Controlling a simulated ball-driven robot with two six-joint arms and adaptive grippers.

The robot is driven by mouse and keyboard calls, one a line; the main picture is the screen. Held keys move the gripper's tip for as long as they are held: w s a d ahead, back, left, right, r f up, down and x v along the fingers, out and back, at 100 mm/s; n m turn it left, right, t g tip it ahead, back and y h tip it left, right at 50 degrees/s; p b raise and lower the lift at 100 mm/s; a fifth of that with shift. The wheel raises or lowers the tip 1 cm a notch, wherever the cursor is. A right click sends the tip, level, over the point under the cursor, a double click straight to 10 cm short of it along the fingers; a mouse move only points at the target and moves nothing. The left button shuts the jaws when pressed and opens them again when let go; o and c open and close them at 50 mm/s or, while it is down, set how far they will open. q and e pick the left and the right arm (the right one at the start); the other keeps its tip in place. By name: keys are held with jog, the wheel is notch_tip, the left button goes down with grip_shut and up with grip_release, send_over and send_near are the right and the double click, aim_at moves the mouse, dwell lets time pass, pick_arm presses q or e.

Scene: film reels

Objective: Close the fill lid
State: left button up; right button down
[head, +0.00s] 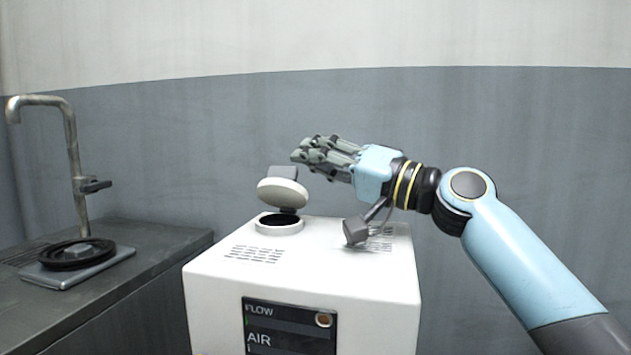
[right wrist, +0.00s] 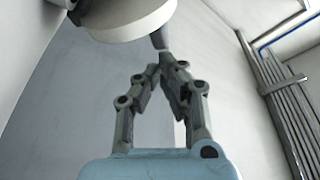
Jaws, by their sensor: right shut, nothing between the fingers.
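The fill lid (head: 283,192) is a round white cap on a grey hinge block, tilted up and open above the round fill opening (head: 279,223) on top of the white machine (head: 210,277). My right gripper (head: 297,156) is shut and empty, just above and behind the lid at its right. In the right wrist view the fingertips (right wrist: 168,68) are together, and the lid's white rim (right wrist: 130,24) shows large close ahead of them. I cannot tell whether they touch it. My left gripper is not in view.
A grey camera-like part (head: 356,231) hangs below my right wrist, near the machine's top. A dark counter (head: 160,240) at left holds a tap (head: 72,150) and a black reel (head: 77,254) on a plate. The air above the machine's left side is clear.

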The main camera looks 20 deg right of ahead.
jog(key=shift+s+a, duration=0.45)
jog(key=shift+s, duration=0.25)
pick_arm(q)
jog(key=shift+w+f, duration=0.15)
pick_arm(e)
jog(key=shift+s+a, duration=0.3)
jog(key=shift+s, duration=0.15)
jog(key=shift+f, duration=0.1)
